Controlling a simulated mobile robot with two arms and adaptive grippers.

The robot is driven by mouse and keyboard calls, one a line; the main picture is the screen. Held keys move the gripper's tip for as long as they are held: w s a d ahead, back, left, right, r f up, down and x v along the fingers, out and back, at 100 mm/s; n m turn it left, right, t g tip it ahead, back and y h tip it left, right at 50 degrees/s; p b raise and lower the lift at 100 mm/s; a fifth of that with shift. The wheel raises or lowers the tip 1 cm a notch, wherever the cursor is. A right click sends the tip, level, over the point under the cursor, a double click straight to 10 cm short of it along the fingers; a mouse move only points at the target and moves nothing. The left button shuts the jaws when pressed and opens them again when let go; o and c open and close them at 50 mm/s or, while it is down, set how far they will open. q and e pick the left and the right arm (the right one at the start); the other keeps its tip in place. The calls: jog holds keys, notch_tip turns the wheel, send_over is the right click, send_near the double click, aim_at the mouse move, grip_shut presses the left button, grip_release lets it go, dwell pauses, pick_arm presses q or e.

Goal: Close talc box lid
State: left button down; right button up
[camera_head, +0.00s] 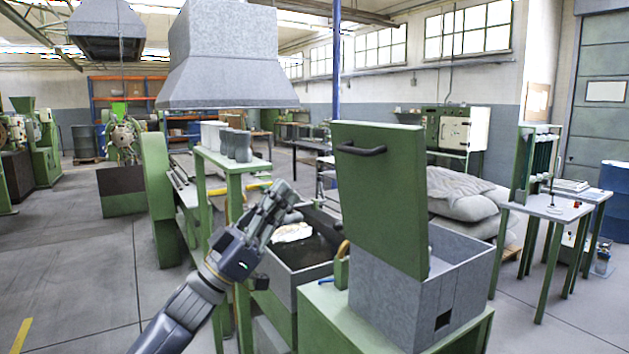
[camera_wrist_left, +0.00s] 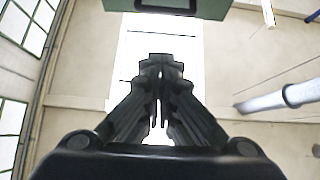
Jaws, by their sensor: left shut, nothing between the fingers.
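The talc box (camera_head: 395,309) is a grey, open-topped metal box on a green stand at the right of centre. Its green lid (camera_head: 381,200) stands upright, raised, with a dark handle (camera_head: 361,149) near its top edge. My left gripper (camera_head: 281,190) is left of the lid, apart from it, pointing up and to the right. Its fingers are together and empty. In the left wrist view the shut fingers (camera_wrist_left: 160,62) point toward a green edge at the top, likely part of the lid (camera_wrist_left: 230,8). My right gripper is not in view.
A dark open bin (camera_head: 300,275) sits behind my left gripper. A green stand (camera_head: 233,165) with grey cups is left of it. A grey hood (camera_head: 225,60) hangs above. Stacked sacks (camera_head: 465,200) and a small table (camera_head: 548,208) are to the right. Open floor lies at the left.

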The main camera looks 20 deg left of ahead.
pick_arm(q)
jog(key=w+d+f+p+x, duration=0.1)
jog(key=p+x, duration=0.3)
jog(key=x, duration=0.8)
jog(key=shift+w+f, duration=0.45)
jog(key=shift+w, duration=0.1)
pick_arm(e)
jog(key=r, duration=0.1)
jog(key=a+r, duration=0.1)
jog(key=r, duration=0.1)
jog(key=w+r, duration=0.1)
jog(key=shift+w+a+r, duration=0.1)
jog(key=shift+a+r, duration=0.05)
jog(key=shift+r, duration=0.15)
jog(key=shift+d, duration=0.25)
